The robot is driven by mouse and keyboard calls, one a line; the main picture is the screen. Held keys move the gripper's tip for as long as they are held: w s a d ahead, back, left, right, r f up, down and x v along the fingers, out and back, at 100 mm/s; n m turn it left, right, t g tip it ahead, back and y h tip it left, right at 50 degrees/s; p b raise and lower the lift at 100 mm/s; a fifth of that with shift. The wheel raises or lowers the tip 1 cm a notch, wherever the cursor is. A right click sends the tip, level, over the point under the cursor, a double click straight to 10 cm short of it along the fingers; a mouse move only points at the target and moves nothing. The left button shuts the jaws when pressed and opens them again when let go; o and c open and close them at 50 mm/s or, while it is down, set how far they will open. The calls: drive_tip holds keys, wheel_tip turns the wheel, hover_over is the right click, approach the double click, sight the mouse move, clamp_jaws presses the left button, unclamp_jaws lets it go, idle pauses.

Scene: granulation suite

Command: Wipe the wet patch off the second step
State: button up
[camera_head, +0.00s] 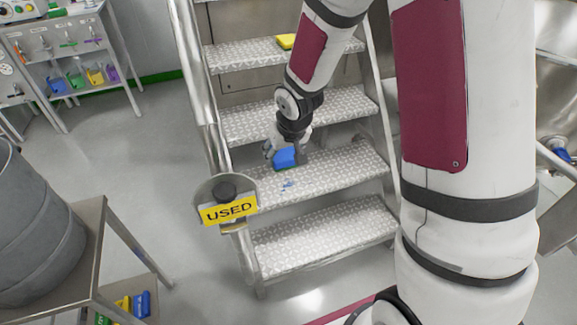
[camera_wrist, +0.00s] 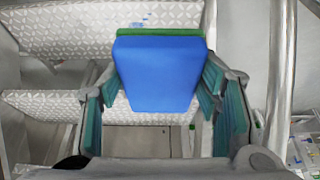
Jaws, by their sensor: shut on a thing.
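My gripper (camera_head: 287,150) is shut on a blue block-shaped sponge (camera_head: 285,158) over the back left of the second step (camera_head: 345,170). In the wrist view the sponge (camera_wrist: 156,75) sits between both fingers, with a green layer on its far face. The wet patch (camera_head: 288,186) shows as small blue smears on the second step, just in front of the sponge. It also shows in the wrist view as a bluish mark (camera_wrist: 140,23) beyond the sponge's green edge. I cannot tell whether the sponge touches the step.
A yellow block (camera_head: 286,41) lies on the top visible step. A handrail (camera_head: 198,75) runs along the stairs' left side, with a yellow "USED" sign (camera_head: 229,210) at its lower end. A grey drum (camera_head: 38,225) stands on a table at left. Floor between is clear.

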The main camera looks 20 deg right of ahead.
sight(312, 179)
drive_tip(key=shift+w+d+r+b+x, duration=0.15)
drive_tip(key=shift+w+b+x, duration=0.2)
drive_tip(key=shift+b+x, duration=3.45)
drive_tip(key=shift+w+d+r+b+x, duration=0.25)
drive_tip(key=shift+b+x, duration=0.75)
drive_tip(key=shift+x, duration=5.6)
drive_tip(key=shift+w+d+b+x, duration=0.1)
drive_tip(key=shift+w+b+x, duration=0.3)
drive_tip(key=shift+b+x, duration=3.4)
drive_tip(key=shift+s+p+x, duration=0.15)
drive_tip(key=shift+p+x, duration=0.2)
drive_tip(key=shift+x, duration=0.8)
drive_tip(key=shift+s+p+x, duration=0.2)
drive_tip(key=shift+p+x, duration=0.1)
drive_tip(key=shift+x, duration=0.8)
drive_tip(key=shift+f, duration=0.1)
drive_tip(key=shift+d+p, duration=0.45)
drive_tip(key=shift+d, duration=0.95)
drive_tip(key=shift+s+d+f+p, duration=0.15)
drive_tip(key=shift+d+p, duration=0.25)
drive_tip(key=shift+d, duration=1.5)
drive_tip(key=shift+d+f+p, duration=0.1)
drive_tip(key=shift+d+p, duration=0.3)
drive_tip(key=shift+d, duration=1.45)
drive_tip(key=shift+d+r+p, duration=0.15)
drive_tip(key=shift+d+p, duration=0.7)
drive_tip(key=shift+d, duration=2.1)
drive_tip(key=shift+a, duration=0.15)
